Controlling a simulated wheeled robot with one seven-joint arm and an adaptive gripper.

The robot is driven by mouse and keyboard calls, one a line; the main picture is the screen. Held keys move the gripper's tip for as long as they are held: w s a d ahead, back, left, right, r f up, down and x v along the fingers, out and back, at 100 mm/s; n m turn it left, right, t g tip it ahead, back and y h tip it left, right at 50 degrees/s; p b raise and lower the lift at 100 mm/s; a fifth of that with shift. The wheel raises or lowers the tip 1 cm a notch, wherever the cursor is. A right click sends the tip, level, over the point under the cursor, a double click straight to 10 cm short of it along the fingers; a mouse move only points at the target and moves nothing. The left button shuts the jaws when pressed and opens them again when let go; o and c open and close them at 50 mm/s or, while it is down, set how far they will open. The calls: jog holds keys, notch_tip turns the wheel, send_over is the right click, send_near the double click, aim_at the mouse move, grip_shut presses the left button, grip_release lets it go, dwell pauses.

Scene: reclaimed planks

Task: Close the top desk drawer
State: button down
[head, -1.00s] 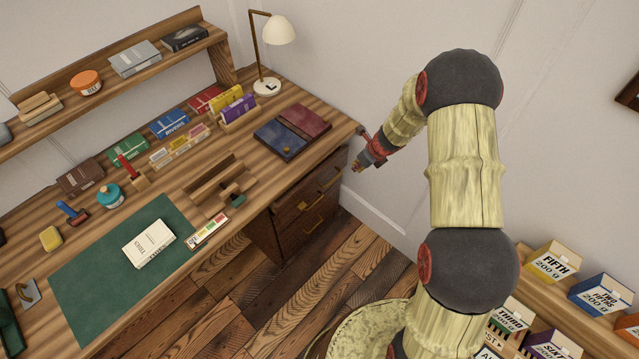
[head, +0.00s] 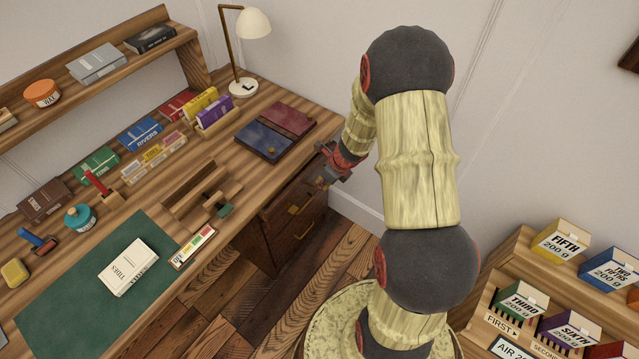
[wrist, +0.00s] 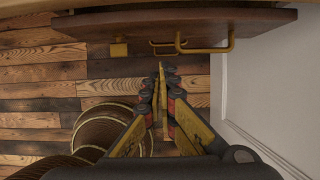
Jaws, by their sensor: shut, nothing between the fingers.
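The wooden desk (head: 222,262) has a stack of dark brown drawers under its right end. The top drawer (head: 290,195) shows just below the desktop in the head view, partly hidden by my gripper (head: 324,178). In the wrist view the drawer's front (wrist: 190,24) projects past the desk edge, with a brass handle (wrist: 207,49); how far it stands out is hard to tell. My gripper (wrist: 161,72) is shut and empty, its fingertips pointing toward the drawer front near the left of the handle. I cannot tell whether they touch.
A desk lamp (head: 245,50), a blue and red folder (head: 270,138) and several books stand on the desktop. A white wall (wrist: 275,80) is close on the right. Shelves with labelled boxes (head: 560,240) stand at lower right. Plank floor (head: 290,270) before the drawers is clear.

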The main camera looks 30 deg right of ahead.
aim_at(301, 183)
jog(key=shift+w+a+f+b, duration=0.35)
jog(key=shift+w+f+b, duration=0.05)
jog(key=shift+w+f, duration=0.5)
jog(key=shift+w+a+f+b, duration=0.3)
jog(key=shift+w+f+b, duration=0.1)
jog(key=shift+w+f, duration=0.55)
jog(key=shift+w+a+f+b, duration=0.4)
jog(key=shift+w+f, duration=0.35)
jog(key=shift+w, duration=0.3)
jog(key=shift+w+a+r+p, duration=0.15)
jog(key=shift+w+a+p, duration=0.1)
jog(key=shift+w+p, duration=0.55)
jog(key=shift+w+a+p, duration=0.2)
jog(key=shift+w+p, duration=0.1)
jog(key=shift+w, duration=0.2)
jog(key=shift+f, duration=0.2)
